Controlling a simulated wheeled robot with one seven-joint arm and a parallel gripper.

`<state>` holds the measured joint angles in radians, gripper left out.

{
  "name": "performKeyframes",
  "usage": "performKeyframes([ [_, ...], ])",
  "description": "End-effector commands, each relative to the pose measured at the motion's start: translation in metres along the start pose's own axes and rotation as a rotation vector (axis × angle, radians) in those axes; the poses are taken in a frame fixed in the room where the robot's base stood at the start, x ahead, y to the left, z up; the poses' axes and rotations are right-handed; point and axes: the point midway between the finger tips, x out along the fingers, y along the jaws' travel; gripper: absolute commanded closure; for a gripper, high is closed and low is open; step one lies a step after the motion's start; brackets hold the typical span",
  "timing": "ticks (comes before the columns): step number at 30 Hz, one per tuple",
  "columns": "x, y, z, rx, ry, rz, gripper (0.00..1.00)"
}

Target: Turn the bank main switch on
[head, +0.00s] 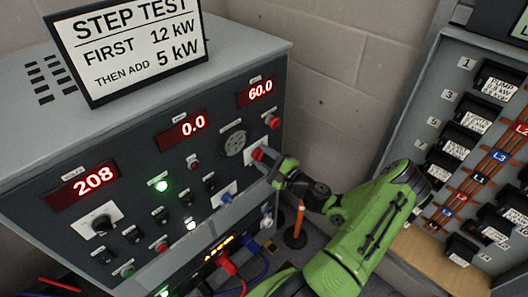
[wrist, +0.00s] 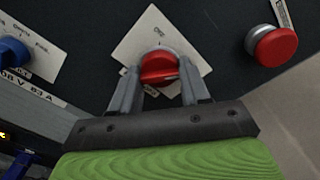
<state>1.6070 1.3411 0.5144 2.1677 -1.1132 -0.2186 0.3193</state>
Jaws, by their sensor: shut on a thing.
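The red rotary switch (wrist: 158,70) sits on a white square plate (wrist: 138,44) marked OFF at the top in the wrist view. In the head view the red switch (head: 259,154) shows at the lower right of the dark control panel (head: 140,205). My gripper (wrist: 160,88) is shut on the red knob, one finger on each side of it. The same gripper (head: 268,166) reaches the panel from the right in the head view. The knob's handle looks roughly level, slightly tilted. Other lettering on the plate is hidden by the fingers.
A red mushroom button (wrist: 272,46) sits right of the switch, and a blue knob (wrist: 12,52) left. Red displays (head: 85,185) read 208, 0.0 and 60.0. A breaker panel (head: 465,140) stands at the right. Cables (head: 230,264) hang below the controls.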

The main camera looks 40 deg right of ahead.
Motion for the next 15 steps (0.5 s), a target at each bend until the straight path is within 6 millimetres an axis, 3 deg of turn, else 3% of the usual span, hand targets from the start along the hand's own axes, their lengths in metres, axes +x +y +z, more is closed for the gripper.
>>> performKeyframes([
  [15,0.0000,0.0011,0.0000,0.178,0.000,0.003,0.85],
])
